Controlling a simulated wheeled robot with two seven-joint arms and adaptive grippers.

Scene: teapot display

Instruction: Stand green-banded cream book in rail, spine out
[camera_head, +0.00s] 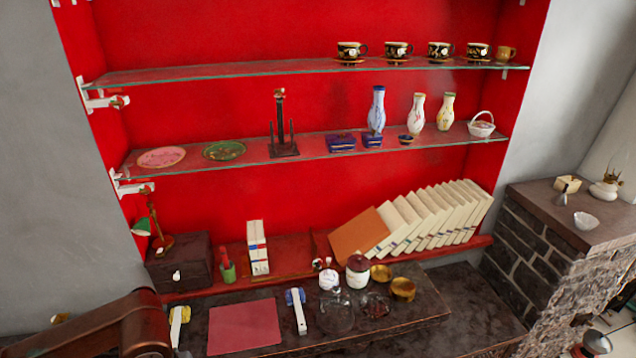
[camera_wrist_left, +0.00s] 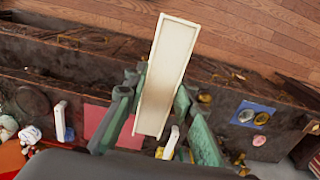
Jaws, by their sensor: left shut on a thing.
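In the left wrist view, my left gripper (camera_wrist_left: 160,125) is shut on a pale cream book (camera_wrist_left: 167,70), which is held between its green-grey fingers. The book's plain cream side faces the camera, and no green band shows on it. In the head view, several cream books (camera_head: 437,217) lean leftward in a row on the red lower shelf, with small coloured bands near their bottoms. An orange-brown panel (camera_head: 357,238) slants at the row's left end. I cannot clearly tell the rail from the shelf there. The held book and both grippers are outside the head view.
Cream books with red and blue bands (camera_head: 258,247) stand upright left of the row. A dark box (camera_head: 180,262) and lamp are further left. The dark bench holds a red mat (camera_head: 244,327), jars (camera_head: 357,272) and gold tins (camera_head: 403,289). A glass shelf (camera_head: 300,150) hangs above.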

